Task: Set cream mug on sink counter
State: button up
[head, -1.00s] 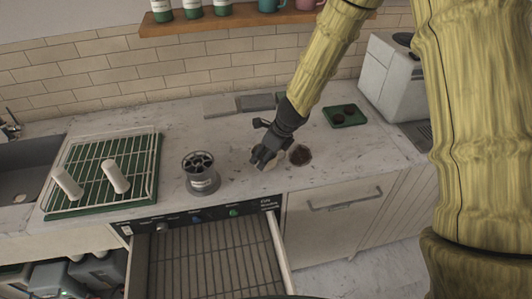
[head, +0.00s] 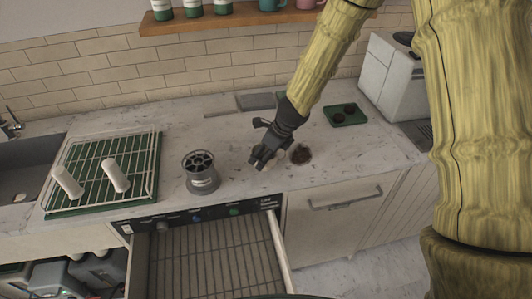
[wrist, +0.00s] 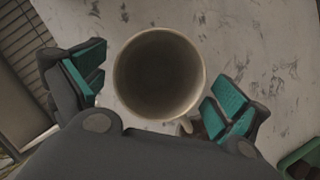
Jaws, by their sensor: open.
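The cream mug (wrist: 160,75) stands upright and looks empty in the wrist view, seen from above with its handle towards the lower right. My gripper (wrist: 157,92) is open, with one teal-padded finger on each side of the mug. Gaps show between both pads and the mug's wall; the right finger is close to the handle. In the head view my gripper (head: 264,158) is low over the counter (head: 240,135), and it hides most of the mug. The sink (head: 25,165) is at the far left.
A grey slotted canister (head: 202,175) stands left of my gripper. A rack with two white cylinders (head: 105,165) is beside the sink. A drawer (head: 210,255) is open below the counter. A green tray (head: 345,115) is behind right.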

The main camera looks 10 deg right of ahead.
jog(key=v, duration=1.2)
jog(key=shift+r, duration=0.15)
